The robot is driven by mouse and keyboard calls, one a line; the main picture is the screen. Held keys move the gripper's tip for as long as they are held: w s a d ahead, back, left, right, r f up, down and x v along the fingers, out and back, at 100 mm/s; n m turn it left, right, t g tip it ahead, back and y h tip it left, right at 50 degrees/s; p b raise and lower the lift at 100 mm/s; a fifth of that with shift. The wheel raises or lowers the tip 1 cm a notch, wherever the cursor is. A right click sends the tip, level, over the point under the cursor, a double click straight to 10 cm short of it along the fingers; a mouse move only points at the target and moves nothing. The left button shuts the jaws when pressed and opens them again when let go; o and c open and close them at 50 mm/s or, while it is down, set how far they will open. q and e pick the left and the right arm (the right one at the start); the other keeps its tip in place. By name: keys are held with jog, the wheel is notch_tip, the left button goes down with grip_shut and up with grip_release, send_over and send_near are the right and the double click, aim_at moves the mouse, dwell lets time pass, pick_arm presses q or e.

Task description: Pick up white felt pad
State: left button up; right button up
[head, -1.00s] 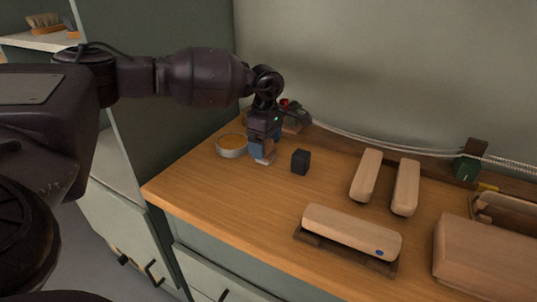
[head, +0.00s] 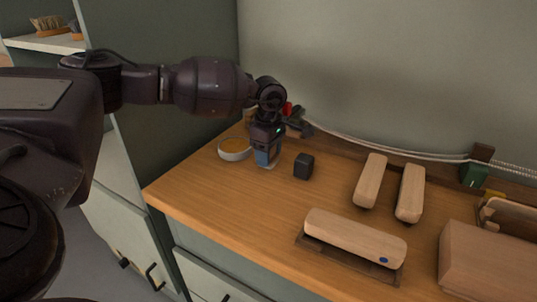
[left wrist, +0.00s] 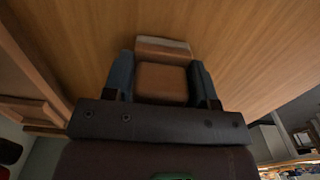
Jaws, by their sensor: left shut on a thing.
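My left gripper (head: 267,158) is at the back left of the wooden bench, between a shallow round dish and a small black block. In the left wrist view its two blue-grey fingers (left wrist: 162,80) are shut on a brown block-like piece with a pale strip across its far end. I take this piece to be the white felt pad (left wrist: 165,43); most of its pale face is hidden. In the head view the fingers cover it almost wholly, and I cannot tell whether it touches the bench. My right gripper is not in view.
The dish (head: 235,149) with amber contents stands close left of the gripper, and the black block (head: 304,166) close right. Several pale wooden brush blocks (head: 354,236) lie further right. A cable runs along the wall. The bench front left is clear.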

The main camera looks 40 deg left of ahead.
pick_arm(q)
notch_tip(320, 180, up, 8)
jog(key=shift+f+p, duration=0.1)
jog(key=shift+p, duration=0.85)
notch_tip(320, 180, up, 12)
jog(key=p, duration=0.2)
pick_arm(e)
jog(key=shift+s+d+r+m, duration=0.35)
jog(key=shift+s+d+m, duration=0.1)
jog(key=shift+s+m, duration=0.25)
